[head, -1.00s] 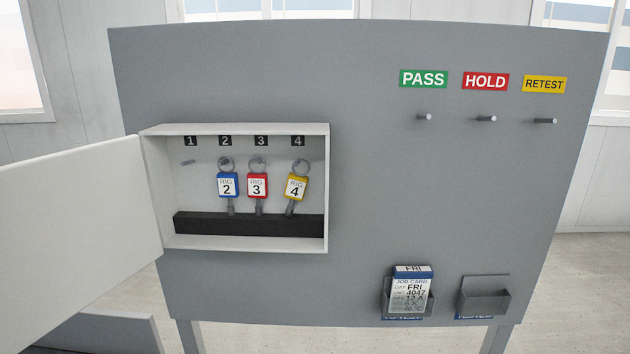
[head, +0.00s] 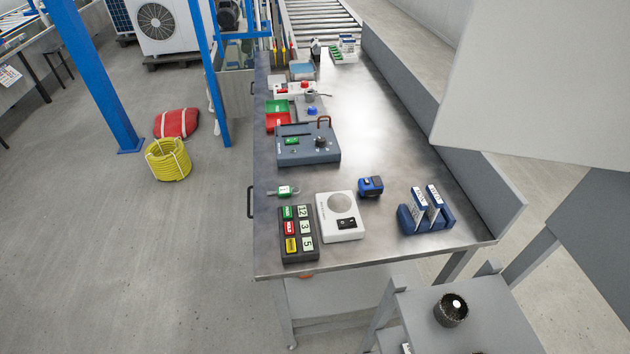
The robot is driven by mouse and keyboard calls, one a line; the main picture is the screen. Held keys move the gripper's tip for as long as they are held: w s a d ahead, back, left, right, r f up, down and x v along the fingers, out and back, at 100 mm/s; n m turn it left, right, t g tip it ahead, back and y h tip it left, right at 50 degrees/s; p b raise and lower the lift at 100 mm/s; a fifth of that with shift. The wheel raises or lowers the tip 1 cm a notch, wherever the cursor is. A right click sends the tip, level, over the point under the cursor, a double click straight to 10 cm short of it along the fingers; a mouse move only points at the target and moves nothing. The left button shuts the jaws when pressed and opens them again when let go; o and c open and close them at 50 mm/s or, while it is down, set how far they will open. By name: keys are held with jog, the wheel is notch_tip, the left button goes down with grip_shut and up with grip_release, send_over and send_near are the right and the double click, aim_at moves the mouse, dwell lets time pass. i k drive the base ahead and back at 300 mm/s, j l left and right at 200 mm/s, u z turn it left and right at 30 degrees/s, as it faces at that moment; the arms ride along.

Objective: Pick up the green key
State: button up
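A small key with a green tag (head: 285,191) lies flat on the metal bench (head: 385,160) in the head view, close to the bench's left edge. The tag has a small white label, too small to read. The key's metal part seems to point left. It lies between a blue-grey box with a brown handle (head: 308,150) and a dark block with coloured number tiles (head: 297,233), apart from both. My gripper is not in view.
A white device with a round dial (head: 340,215), a blue gadget (head: 371,186) and a blue card holder (head: 427,212) stand right of the key. Floor left of the bench is clear near it; a yellow coil (head: 167,160) and blue posts (head: 97,70) stand farther off.

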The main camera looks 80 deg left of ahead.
aim_at(282, 192)
jog(key=u, duration=2.05)
jog(key=i+l+u, duration=0.2)
jog(key=u, duration=0.25)
jog(key=i+l+u, duration=0.2)
jog(key=u, duration=0.25)
jog(key=i+l+u, duration=0.1)
jog(key=l+u, duration=0.35)
